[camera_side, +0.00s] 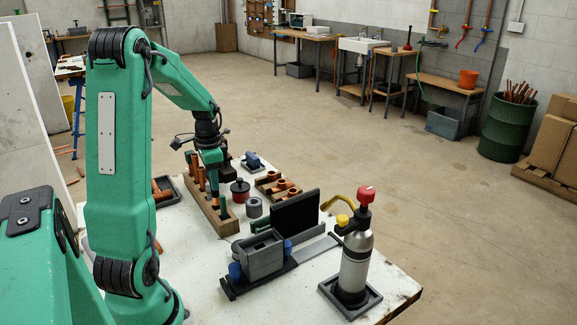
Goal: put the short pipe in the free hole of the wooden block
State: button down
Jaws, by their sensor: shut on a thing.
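The wooden block (209,213) lies on the white bench, with copper pipes (198,172) standing upright in its holes on the far part. My gripper (217,196) points down over the near half of the block, with its green fingers low, close to the block's top. It is shut on the short pipe (215,202), of which only a small copper-coloured bit shows between the fingers. The fingers hide the free hole, and I cannot tell whether the pipe's lower end is in it or above it.
A grey vice-like fixture (262,255), a dark upright plate (294,222) and a gas torch (355,255) stand nearer. Bare bench lies left of the fixture.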

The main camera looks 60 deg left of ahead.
aim_at(217, 203)
jog(key=shift+f, duration=0.1)
dwell(0.3)
jog(key=shift+f, duration=0.45)
jog(key=shift+f, duration=0.25)
jog(key=shift+f, duration=1.15)
jog(key=shift+f, duration=0.15)
jog(key=shift+f, duration=0.3)
dwell(0.3)
jog(key=c, duration=1.2)
grip_release()
jog(key=shift+c, duration=0.2)
